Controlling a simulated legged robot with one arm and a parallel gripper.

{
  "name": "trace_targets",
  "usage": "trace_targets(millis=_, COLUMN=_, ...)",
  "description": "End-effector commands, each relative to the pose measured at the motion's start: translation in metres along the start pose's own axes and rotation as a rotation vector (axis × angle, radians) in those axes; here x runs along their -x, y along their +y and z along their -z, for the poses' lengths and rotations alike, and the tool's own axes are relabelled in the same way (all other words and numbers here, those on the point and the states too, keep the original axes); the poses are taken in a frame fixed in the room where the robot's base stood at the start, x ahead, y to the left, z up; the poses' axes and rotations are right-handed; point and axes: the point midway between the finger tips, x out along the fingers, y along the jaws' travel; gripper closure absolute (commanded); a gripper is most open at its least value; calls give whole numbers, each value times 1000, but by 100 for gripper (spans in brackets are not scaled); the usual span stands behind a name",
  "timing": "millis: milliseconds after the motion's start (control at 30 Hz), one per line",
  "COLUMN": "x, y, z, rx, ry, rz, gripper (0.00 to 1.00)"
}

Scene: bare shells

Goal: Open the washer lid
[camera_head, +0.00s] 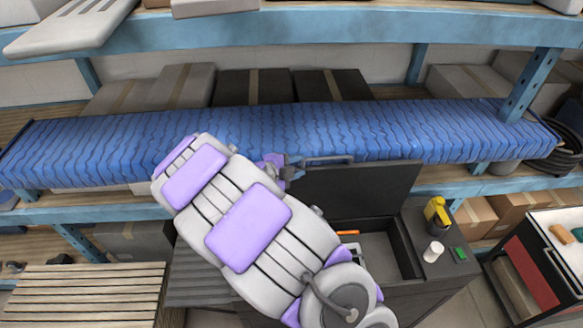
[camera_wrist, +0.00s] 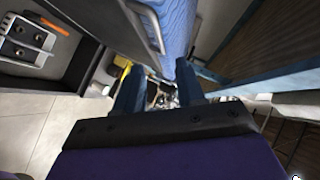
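The washer (camera_head: 400,292) is a dark box at lower right of centre in the head view, with its basin uncovered. Its dark lid (camera_head: 360,190) stands raised at the back, near upright, with a bar handle (camera_head: 328,160) along its upper edge. The handle also shows at top centre in the wrist view (camera_wrist: 148,28). My gripper (camera_head: 284,168) is beside the left end of the handle. In the wrist view my gripper (camera_wrist: 160,85) has its two fingers apart with nothing held between them. The handle lies beyond the fingers, not between them. My arm hides the washer's left part.
A long blue ribbed bundle (camera_head: 400,130) lies on the shelf behind the lid. A yellow spray bottle (camera_head: 437,214), white cup (camera_head: 433,252) and green item (camera_head: 460,254) stand on the washer's right rim. A slatted wooden stack (camera_head: 85,295) is at lower left.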

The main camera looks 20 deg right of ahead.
Motion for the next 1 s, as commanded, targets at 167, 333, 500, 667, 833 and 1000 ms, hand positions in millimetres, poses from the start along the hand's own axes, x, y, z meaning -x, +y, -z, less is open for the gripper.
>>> trace_targets(millis=167, x=15, y=0, z=0, rx=1, ry=0, rz=1, gripper=62)
trace_targets(millis=333, x=19, y=1, z=0, rx=2, ry=3, rz=1, gripper=62)
trace_targets(millis=500, x=19, y=1, z=0, rx=2, ry=3, rz=1, gripper=62)
trace_targets(millis=667, x=19, y=1, z=0, rx=2, ry=3, rz=1, gripper=62)
trace_targets(millis=833, x=17, y=4, z=5, rx=-49, ry=15, rz=-9, gripper=62)
trace_targets(millis=1000, x=8, y=26, z=44, rx=-416, ry=105, rz=-78, gripper=62)
